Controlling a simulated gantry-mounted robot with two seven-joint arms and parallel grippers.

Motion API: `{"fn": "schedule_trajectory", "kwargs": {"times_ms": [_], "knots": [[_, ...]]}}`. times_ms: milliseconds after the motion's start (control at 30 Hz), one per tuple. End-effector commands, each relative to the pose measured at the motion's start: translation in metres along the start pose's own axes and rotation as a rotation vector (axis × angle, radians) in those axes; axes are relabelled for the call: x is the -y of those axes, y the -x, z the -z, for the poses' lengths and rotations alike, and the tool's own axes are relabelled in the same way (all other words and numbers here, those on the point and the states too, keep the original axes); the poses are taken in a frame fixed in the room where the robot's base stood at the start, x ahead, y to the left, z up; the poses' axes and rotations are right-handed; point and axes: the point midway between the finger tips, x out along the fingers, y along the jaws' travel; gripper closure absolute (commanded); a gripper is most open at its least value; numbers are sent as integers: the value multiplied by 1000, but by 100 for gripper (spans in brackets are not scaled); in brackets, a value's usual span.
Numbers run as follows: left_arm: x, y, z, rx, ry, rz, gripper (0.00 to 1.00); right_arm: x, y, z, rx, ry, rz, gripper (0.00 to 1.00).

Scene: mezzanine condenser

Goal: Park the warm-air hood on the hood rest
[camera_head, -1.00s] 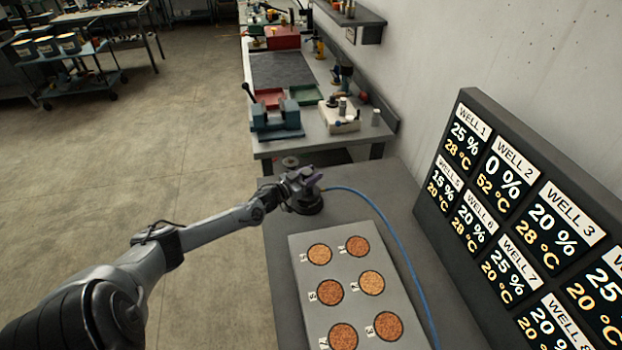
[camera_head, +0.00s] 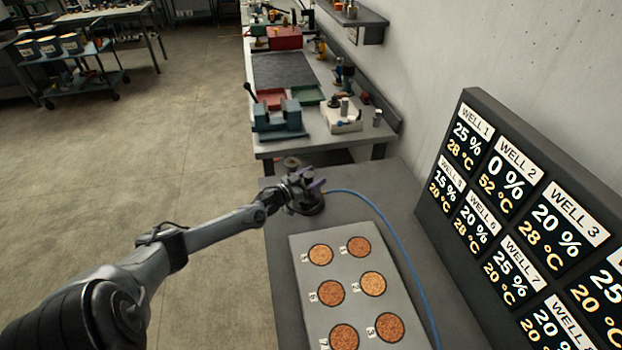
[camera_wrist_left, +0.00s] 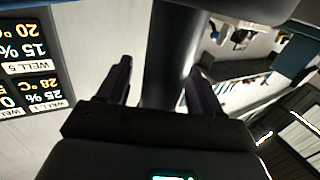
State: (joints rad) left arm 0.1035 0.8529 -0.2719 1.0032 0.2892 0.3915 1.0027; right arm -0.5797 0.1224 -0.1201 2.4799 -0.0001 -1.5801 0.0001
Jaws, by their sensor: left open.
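The warm-air hood (camera_head: 309,208) is a dark round body at the far end of the grey table, with a blue hose running from it. It looks upright and low to the table. A separate hood rest cannot be made out beneath it. My left gripper (camera_head: 306,186) is at the top of the hood, its purplish fingers spread. In the left wrist view the open fingers (camera_wrist_left: 160,88) stand on either side of a dark cylinder (camera_wrist_left: 172,45), apparently the hood's upper part, with a small gap on the right. My right gripper is not in view.
A pale panel (camera_head: 352,265) with several round wells of orange-brown granules lies on the table. The blue hose (camera_head: 400,247) curves along its right. A dark display board (camera_head: 495,220) stands at the right. A bench with a vise (camera_head: 277,120) is beyond.

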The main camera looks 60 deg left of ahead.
Motion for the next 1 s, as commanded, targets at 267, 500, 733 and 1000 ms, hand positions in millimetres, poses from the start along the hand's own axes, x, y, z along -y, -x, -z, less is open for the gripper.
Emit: {"fn": "schedule_trajectory", "kwargs": {"times_ms": [267,500,733,1000], "knots": [[0,11,3,2,0,0,34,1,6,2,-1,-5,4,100],[0,43,2,4,1,0,34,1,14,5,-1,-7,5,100],[0,80,2,4,1,-1,34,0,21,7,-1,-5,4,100],[0,110,2,2,0,0,34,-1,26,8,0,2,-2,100]]}}
